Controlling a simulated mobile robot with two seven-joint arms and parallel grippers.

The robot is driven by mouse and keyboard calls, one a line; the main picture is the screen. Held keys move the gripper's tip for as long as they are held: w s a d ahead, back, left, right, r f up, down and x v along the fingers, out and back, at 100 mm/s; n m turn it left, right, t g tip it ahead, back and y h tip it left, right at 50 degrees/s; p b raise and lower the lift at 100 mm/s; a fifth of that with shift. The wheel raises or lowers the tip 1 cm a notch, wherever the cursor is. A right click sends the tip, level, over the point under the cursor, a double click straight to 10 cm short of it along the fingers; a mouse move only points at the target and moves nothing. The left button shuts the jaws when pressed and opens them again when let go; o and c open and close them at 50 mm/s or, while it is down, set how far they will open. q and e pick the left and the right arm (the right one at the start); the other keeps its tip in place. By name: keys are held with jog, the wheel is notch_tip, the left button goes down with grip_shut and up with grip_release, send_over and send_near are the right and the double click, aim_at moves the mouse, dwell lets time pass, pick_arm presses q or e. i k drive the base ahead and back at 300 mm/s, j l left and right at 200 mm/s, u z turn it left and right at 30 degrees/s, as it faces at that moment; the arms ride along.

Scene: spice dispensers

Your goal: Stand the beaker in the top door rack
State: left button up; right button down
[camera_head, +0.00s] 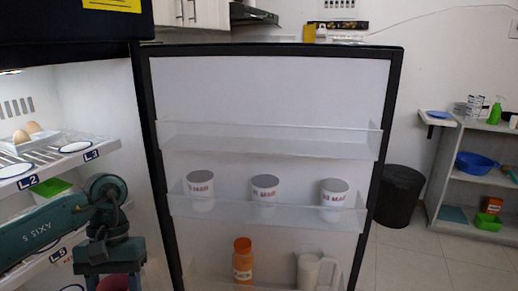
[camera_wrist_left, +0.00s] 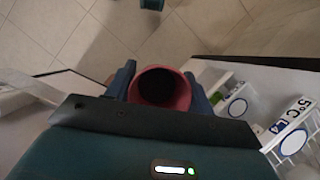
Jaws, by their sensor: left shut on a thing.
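The beaker is a dark pink, round, open-topped vessel. In the left wrist view the beaker (camera_wrist_left: 160,88) sits between the two blue fingers of my left gripper (camera_wrist_left: 162,90), which is shut on it. In the head view the beaker (camera_head: 113,284) shows only partly at the bottom edge, under my left wrist, in front of the fridge shelves. The top door rack (camera_head: 268,141) is a clear, empty bin across the open fridge door, above and to the right of my left gripper.
Below are an orange-capped bottle (camera_head: 243,262) and a white pitcher (camera_head: 310,270). Fridge shelves on the left hold eggs (camera_head: 27,131) and a green container (camera_head: 50,187). A black bin (camera_head: 400,196) stands beyond the door.

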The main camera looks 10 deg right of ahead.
aim_at(241, 144)
jog(key=i+l, duration=0.1)
jog(key=l, duration=0.3)
jog(key=i+l+u, duration=0.15)
jog(key=l, duration=0.75)
jog(key=i+u, duration=0.05)
